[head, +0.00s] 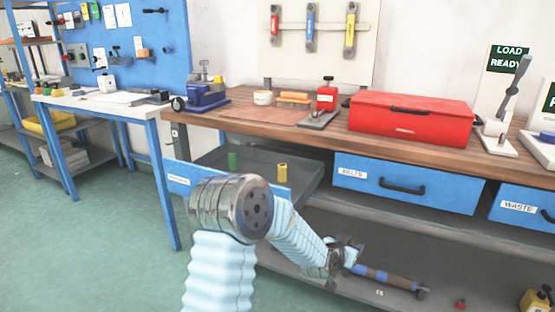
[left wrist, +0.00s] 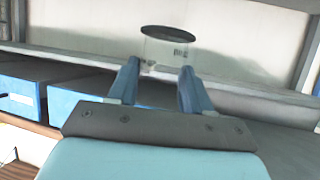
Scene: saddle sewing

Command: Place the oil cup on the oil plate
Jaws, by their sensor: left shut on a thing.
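My left gripper (left wrist: 158,72) is shut on a pale, labelled cup with a dark round top, which I take for the oil cup (left wrist: 165,50); it sits between the blue fingertips in the left wrist view. In the head view my left arm reaches down to the right, and the gripper (head: 347,252) is small and low, in front of the bench's lower shelf. The cup cannot be made out there. A flat grey plate (head: 316,121) lies on the wooden bench by a red bottle; I cannot tell whether it is the oil plate. My right gripper is not in view.
The wooden bench (head: 240,123) carries a red toolbox (head: 412,118), a red bottle (head: 326,97) and a blue tool (head: 205,95). Blue drawers (head: 405,180) hang under it. A blue-brown rod (head: 385,277) lies low.

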